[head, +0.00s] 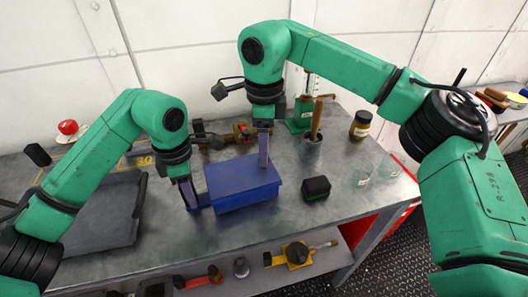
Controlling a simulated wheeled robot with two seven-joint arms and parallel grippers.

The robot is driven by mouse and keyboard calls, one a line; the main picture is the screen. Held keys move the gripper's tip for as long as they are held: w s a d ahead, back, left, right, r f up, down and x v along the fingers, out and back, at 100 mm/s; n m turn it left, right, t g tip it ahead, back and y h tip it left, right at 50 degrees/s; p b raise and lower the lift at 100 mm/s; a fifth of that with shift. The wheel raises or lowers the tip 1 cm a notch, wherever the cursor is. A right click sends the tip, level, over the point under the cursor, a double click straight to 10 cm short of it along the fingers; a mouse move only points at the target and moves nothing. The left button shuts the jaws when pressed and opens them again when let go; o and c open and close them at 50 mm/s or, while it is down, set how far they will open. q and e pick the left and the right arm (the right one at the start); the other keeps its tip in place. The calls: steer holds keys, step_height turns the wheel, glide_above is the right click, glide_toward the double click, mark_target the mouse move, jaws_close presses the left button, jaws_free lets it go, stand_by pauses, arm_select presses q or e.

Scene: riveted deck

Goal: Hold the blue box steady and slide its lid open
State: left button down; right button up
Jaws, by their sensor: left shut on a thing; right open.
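The blue box (245,199) stands on the grey metal workbench, with its flat blue lid (240,176) on top covering it. My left gripper (194,204) points down at the box's left side and is shut on the box at its lower left edge. My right gripper (263,162) points down over the right rear part of the lid and is open. Its fingertips are at or just above the lid; I cannot tell whether they touch it. The far edge of the lid is partly hidden behind the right gripper.
A black-and-green block (316,188) lies right of the box. A grey cup with a brown handle (311,148) and a brown jar (361,124) stand behind it. A dark tray (95,222) lies to the left. A lower shelf holds several tools.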

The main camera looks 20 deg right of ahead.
step_height(320, 180, down, 2)
steer(key=shift+f, duration=0.15)
steer(key=shift+c, duration=0.3)
jaws_close()
stand_by(1.1)
